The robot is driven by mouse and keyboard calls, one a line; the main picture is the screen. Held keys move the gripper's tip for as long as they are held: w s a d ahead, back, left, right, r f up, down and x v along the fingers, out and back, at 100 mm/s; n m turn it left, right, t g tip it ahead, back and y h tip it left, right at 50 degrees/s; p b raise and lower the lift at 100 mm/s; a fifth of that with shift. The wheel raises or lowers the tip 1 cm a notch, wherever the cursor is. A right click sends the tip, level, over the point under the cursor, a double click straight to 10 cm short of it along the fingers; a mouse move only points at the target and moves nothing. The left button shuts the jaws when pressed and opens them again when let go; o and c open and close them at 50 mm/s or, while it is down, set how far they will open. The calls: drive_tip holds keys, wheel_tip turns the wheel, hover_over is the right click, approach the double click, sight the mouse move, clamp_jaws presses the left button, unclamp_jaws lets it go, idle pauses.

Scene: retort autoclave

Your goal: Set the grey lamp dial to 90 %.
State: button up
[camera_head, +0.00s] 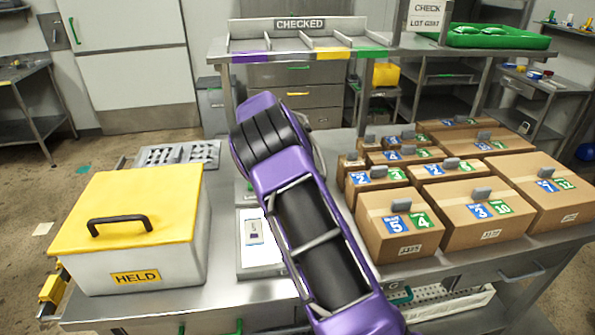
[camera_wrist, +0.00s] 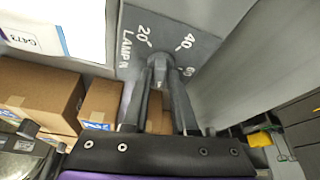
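The grey lamp dial (camera_wrist: 160,62) shows in the wrist view on a dark grey plate (camera_wrist: 196,24) marked "LAMP %", with 20, 40 and a partly covered 60 readable. The higher marks and the dial's pointer are hidden or too small to make out. My gripper (camera_wrist: 160,74) reaches to the dial, with one finger on each side of it. I cannot tell whether the fingers touch it. In the head view my purple arm covers the dial and the gripper.
A white HELD box (camera_head: 150,255) with a yellow lid stands left of my arm. Several cardboard cartons (camera_head: 400,235) stand on the right-hand table. A shelf labelled CHECKED (camera_head: 290,42) is behind. In the wrist view, cartons (camera_wrist: 35,95) lie left of the gripper and a white sheet (camera_wrist: 35,25) upper left.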

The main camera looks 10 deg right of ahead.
drive_tip(key=shift+o, duration=1.2)
drive_tip(key=v, duration=1.7)
drive_tip(key=shift+a+p, duration=0.15)
drive_tip(key=shift+p, duration=0.25)
drive_tip(key=shift+s+r, duration=0.1)
drive_tip(key=shift+r, duration=0.05)
